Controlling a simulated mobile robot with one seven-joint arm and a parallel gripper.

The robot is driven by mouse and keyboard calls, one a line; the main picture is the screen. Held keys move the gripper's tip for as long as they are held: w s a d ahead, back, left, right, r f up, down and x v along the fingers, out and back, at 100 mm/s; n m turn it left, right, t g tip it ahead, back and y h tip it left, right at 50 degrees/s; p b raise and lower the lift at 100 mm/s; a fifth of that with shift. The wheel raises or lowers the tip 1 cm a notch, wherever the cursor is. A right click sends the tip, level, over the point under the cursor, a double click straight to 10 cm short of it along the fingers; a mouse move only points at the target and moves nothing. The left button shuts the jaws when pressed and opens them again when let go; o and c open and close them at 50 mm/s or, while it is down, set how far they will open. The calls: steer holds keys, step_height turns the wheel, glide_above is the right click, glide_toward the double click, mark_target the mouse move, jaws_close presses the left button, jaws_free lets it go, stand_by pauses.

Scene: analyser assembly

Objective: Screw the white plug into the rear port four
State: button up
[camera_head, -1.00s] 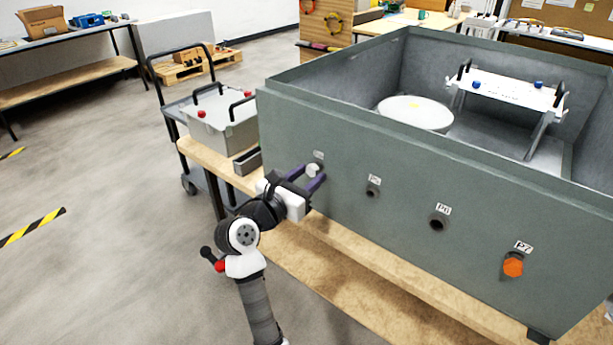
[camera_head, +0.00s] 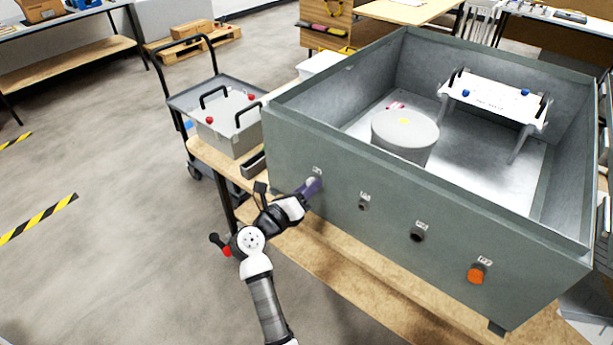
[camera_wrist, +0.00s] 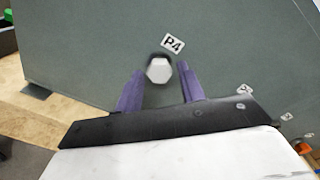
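The white plug (camera_wrist: 158,70) has a hexagonal head and sits at the port beside the P4 label (camera_wrist: 172,44) on the grey-green housing wall. A dark rim shows behind its upper edge; how deep it sits I cannot tell. My gripper (camera_wrist: 160,69) is open, its two purple fingers on either side of the plug with small gaps showing. In the head view my gripper (camera_head: 313,186) is at the wall just below the P4 label (camera_head: 317,171), and the plug is hidden by the fingers.
Along the same wall are two dark open ports (camera_head: 363,204) (camera_head: 417,235) and an orange plug (camera_head: 475,276) at the right. A grey box with black handles (camera_head: 228,122) stands left of the housing (camera_head: 400,210). Free floor lies left of my arm.

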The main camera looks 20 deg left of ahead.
steer(key=n, duration=1.4)
steer(key=shift+r+n+g+h+b, duration=0.3)
steer(key=shift+r+n+h, duration=0.05)
steer(key=shift+n+h, duration=0.05)
steer(key=shift+c, duration=0.5)
jaws_close()
steer(key=shift+d, duration=0.1)
steer(key=shift+t, duration=0.4)
